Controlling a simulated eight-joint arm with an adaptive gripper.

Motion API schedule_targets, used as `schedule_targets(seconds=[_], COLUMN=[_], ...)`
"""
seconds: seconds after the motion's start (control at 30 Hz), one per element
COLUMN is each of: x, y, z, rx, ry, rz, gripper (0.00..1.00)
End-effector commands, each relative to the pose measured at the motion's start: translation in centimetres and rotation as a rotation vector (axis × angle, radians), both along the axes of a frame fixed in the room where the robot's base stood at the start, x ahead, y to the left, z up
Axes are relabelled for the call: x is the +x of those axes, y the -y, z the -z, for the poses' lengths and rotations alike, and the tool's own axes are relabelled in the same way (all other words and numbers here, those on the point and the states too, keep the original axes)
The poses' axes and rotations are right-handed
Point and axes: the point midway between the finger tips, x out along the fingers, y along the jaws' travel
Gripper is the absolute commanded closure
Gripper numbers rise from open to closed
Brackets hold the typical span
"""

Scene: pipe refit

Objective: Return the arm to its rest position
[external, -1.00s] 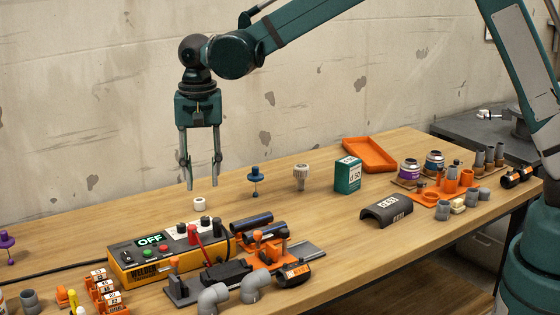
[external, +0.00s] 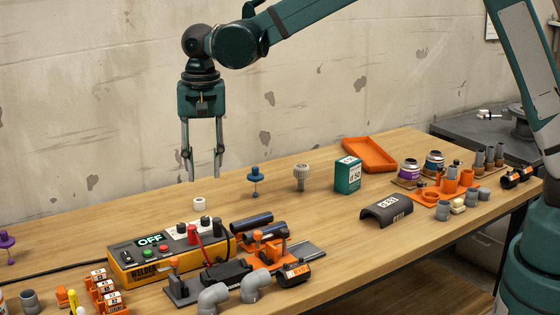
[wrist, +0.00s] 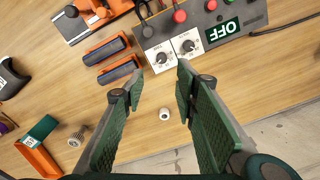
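My gripper (external: 204,172) hangs pointing down above the far part of the workbench (external: 330,210), clear of everything on it. Its two fingers are apart with nothing between them. In the wrist view the gripper (wrist: 160,80) also shows open. Below it, a small white ring-like piece (external: 199,204) lies on the wood, and it also shows between the fingers in the wrist view (wrist: 165,114), well below them.
The welder box (external: 155,258) reading OFF stands in front of the gripper, with an orange clamp fixture (external: 262,245) beside it. A blue-topped piece (external: 255,175), a green box (external: 347,175) and an orange tray (external: 370,155) stand to the right. The air around the gripper is free.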

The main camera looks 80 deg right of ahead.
Motion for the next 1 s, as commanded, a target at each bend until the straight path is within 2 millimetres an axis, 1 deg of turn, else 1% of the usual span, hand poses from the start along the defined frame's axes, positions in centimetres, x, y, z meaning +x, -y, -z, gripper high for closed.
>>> schedule_targets(seconds=[0.17, 0.37, 0.7, 1.0], x=[-1.7, -4.4, -9.4, -14.1], y=[-0.6, -1.5, -3.0, -4.2], z=[-1.9, -4.6, -8.7, -11.4], rx=[-0.004, -0.012, -0.033, -0.059], ry=[0.024, 0.063, 0.131, 0.191], rz=[-0.051, -0.131, -0.275, -0.402], gripper=[0.71, 0.71, 0.71, 0.71])
